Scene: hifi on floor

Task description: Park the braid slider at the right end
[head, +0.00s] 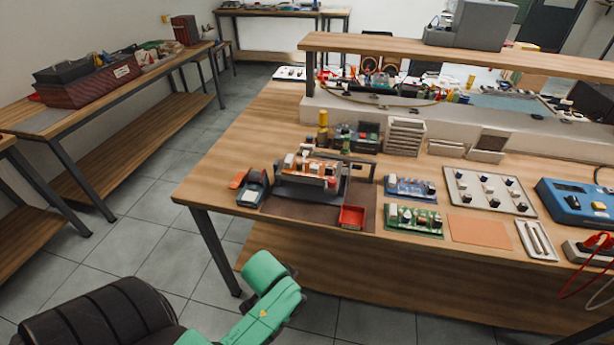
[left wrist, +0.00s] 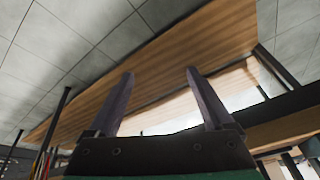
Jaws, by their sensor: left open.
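I cannot single out the braid slider for certain in either view. The wooden workbench (head: 225,150) carries small electronics. A pale panel (head: 463,201) with several dark and white knobs lies toward its right. A small tray with two rods (head: 537,240) lies near the front right edge. My left gripper (left wrist: 160,73) shows in the left wrist view with its two dark fingers apart and nothing between them. In that view a wooden surface lies beyond the fingers. In the head view, a green link of mine is at bottom centre, short of the bench. My right gripper is not in view.
A board in an orange-and-grey holder (head: 315,172), a red bin (head: 352,217), green (head: 414,220) and blue (head: 410,187) boards and a blue meter (head: 580,205) crowd the bench front. A raised shelf (head: 450,55) spans the back. The bench's left end is clear.

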